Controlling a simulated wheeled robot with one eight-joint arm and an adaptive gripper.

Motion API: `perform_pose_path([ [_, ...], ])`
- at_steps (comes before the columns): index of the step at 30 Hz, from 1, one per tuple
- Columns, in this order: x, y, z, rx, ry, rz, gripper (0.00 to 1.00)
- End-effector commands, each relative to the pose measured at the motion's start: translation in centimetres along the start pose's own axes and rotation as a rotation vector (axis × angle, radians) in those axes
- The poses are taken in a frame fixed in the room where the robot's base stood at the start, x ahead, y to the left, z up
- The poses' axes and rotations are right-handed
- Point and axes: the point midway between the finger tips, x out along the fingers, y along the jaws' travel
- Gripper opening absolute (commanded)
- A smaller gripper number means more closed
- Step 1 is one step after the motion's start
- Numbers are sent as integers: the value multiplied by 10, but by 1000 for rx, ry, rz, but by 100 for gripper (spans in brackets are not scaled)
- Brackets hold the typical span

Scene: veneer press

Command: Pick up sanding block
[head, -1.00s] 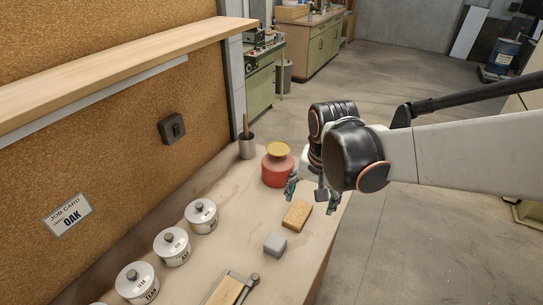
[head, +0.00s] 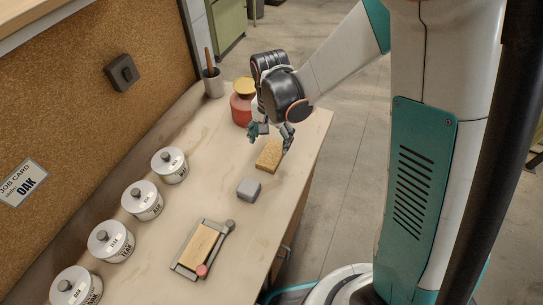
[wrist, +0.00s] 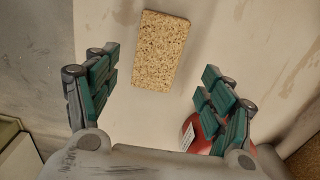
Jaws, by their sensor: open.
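The tan, cork-speckled block, which looks like the sanding block (head: 270,155), lies flat on the bench near its right edge. It also shows in the wrist view (wrist: 160,50), at the top centre, beyond the fingertips and between their lines. My gripper (head: 271,137) is open and empty, just behind and above the block in the head view. Its teal-padded fingers are spread wide in the wrist view (wrist: 157,88). I see no contact with the block.
A grey block (head: 249,189) lies in front of the tan one. A red jar with a yellow top (head: 241,108) stands close behind my gripper. Several lidded tins (head: 142,200) line the left, and a small clamp-like fixture (head: 203,246) lies in front.

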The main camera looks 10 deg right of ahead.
Motion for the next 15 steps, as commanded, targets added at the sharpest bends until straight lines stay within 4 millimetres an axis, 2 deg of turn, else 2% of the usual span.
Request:
perform_pose_path([
  [1,7,0,0,0,0,0,75],
  [10,24,1,-1,0,0,0,75],
  [15,49,3,-3,1,0,0,75],
])
